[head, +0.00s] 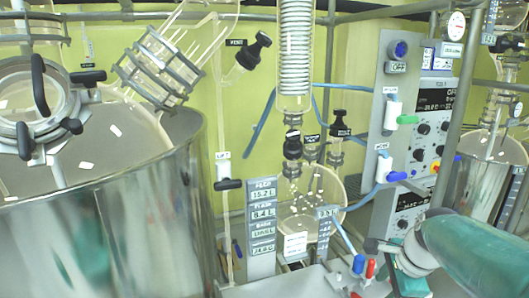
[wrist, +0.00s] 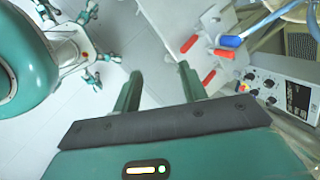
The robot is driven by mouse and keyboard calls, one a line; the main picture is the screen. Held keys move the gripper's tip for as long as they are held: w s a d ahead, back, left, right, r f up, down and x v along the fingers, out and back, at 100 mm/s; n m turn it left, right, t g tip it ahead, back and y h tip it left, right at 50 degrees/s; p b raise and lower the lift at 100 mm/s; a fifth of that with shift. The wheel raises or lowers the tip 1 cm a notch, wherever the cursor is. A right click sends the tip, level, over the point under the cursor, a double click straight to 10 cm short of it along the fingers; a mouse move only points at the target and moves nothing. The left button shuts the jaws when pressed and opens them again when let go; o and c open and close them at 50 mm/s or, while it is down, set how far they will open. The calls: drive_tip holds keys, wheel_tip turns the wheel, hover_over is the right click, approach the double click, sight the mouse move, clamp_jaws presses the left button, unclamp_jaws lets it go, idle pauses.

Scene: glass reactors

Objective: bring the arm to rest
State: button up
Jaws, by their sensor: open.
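My gripper (wrist: 158,82) shows in the wrist view with its two dark green fingers apart and nothing between them. Pale floor lies beyond the fingertips. In the head view, a green and white link of my arm (head: 470,250) reaches in at the lower right, in front of the control panel's lower part. The fingers cannot be made out in the head view.
A large steel reactor vessel (head: 110,235) fills the left of the head view. A round glass flask (head: 325,195) hangs mid-frame below a coiled condenser (head: 295,50). A control panel (head: 435,110) stands right. Red-handled valves (wrist: 190,44) and a blue-handled one (wrist: 231,41) are near the fingers.

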drive_tip(key=s+a+r+n+t, duration=0.1)
drive_tip(key=s+a+n, duration=0.4)
drive_tip(key=n, duration=0.4)
drive_tip(key=s+a+r+n+h, duration=0.1)
drive_tip(key=s+a+n, duration=0.4)
drive_tip(key=s+n, duration=0.3)
drive_tip(key=shift+s+a+n+t, duration=0.3)
drive_tip(key=shift+n+t, duration=0.1)
drive_tip(key=shift+n, duration=0.5)
drive_tip(key=shift+r, duration=0.1)
